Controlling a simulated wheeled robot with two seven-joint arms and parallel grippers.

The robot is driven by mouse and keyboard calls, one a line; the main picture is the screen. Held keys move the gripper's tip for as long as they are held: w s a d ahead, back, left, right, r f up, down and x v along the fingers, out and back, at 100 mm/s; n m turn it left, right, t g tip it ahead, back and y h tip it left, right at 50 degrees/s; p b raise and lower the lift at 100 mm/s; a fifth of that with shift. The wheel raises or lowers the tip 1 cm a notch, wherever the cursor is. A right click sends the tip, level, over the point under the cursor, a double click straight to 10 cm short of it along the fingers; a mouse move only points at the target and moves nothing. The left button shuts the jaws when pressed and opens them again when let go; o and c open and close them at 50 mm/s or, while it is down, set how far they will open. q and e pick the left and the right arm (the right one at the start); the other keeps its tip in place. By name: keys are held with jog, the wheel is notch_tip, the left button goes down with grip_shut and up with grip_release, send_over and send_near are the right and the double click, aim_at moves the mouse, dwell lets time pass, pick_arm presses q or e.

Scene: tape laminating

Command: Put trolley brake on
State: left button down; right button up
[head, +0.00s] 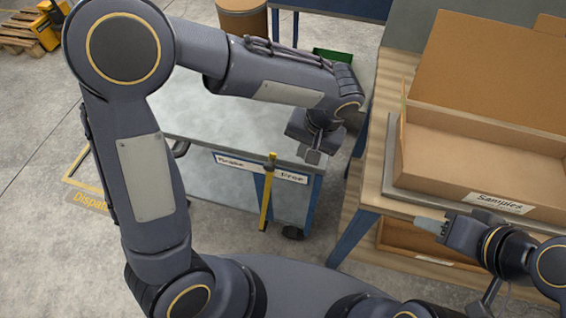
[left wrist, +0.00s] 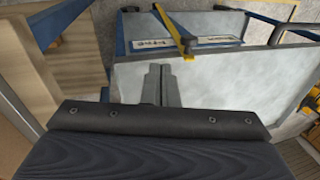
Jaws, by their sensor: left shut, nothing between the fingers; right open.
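The trolley (head: 225,125) has a grey top and blue frame. A yellow brake lever (head: 265,205) stands nearly upright at its front, crossing the middle of a white label plate (head: 240,164). The plate's left end seems to read "Brake", its right end "Free". The lever also shows in the left wrist view (left wrist: 172,28). My left gripper (head: 312,157) is shut and empty, over the trolley's front right corner, right of the lever and apart from it. Its closed fingers (left wrist: 160,85) point towards the lever's side. My right gripper (head: 430,224) is open and empty, below the samples box.
A cardboard box (head: 480,175) labelled "Samples" stands on a wooden bench (head: 384,150) right of the trolley. Another box (head: 420,243) is below it. A brown drum (head: 242,20) and a pallet (head: 20,35) stand behind. Floor left of the trolley is clear.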

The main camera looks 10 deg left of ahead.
pick_arm(q)
jog(key=shift+f, duration=0.1)
jog(key=a+f, duration=0.3)
jog(key=f, duration=0.2)
jog(key=w+a+f+p, duration=0.1)
jog(key=a+f, duration=0.2)
jog(key=f, duration=0.3)
jog(key=shift+w, duration=0.15)
